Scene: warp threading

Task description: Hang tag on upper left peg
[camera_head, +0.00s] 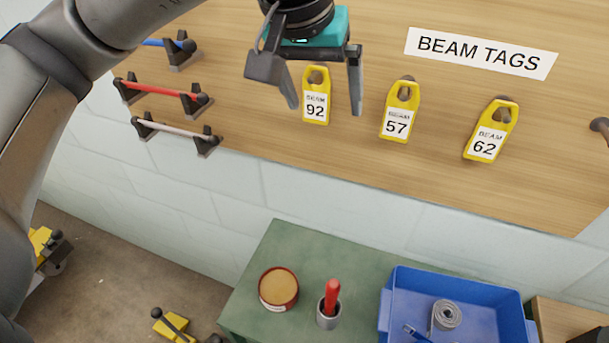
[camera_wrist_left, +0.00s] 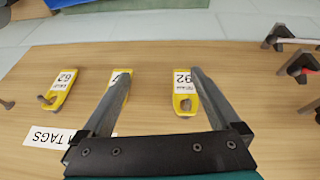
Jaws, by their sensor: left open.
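Three yellow tags hang on pegs on the wooden board: tag 92 (camera_head: 316,98), tag 57 (camera_head: 398,112) and tag 62 (camera_head: 489,132). My left gripper (camera_head: 325,108) is open and empty in front of the board, with tag 92 showing between its fingers in the head view. In the left wrist view, upside down, tag 92 (camera_wrist_left: 184,92) is beside the right finger of the gripper (camera_wrist_left: 158,74). Tag 57 (camera_wrist_left: 119,78) is partly hidden behind the other finger. I cannot tell which peg is the upper left one. My right gripper is not in view.
A bare peg (camera_head: 600,127) is at the board's right. Blue, red (camera_head: 162,89) and white rods sit in brackets at its left. A BEAM TAGS label (camera_head: 480,53) is above the tags. Below, a green table (camera_head: 259,257) holds a tin (camera_head: 278,288), a cup and a blue bin (camera_head: 456,282).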

